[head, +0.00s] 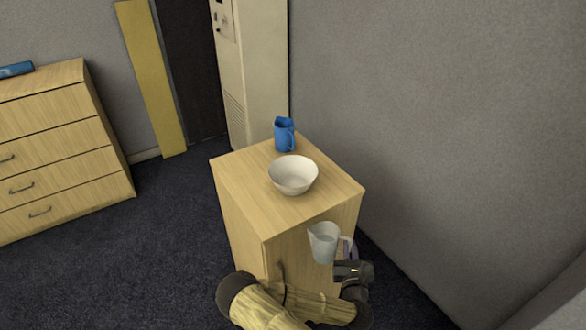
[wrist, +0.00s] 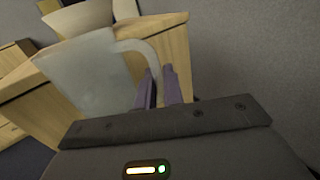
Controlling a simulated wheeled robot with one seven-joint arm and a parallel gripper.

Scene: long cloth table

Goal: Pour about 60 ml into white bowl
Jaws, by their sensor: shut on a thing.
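The white bowl (head: 293,176) sits upright on top of a small wooden cabinet in the head view. The bowl's lower part also shows at the top of the wrist view (wrist: 85,17). My gripper (head: 347,252) is shut on the handle of a translucent pale jug (head: 323,243) and holds it in front of the cabinet's near right edge. In the wrist view the jug (wrist: 90,75) looks slightly tilted, with its handle between the purple fingers of my gripper (wrist: 160,88). The jug is apart from the bowl. What the bowl holds is too small to tell.
A blue jug (head: 284,135) stands behind the bowl on the wooden cabinet (head: 232,185). The grey wall (head: 440,120) is close on the right. A chest of drawers (head: 60,150) stands at the left, with open dark floor (head: 170,220) between.

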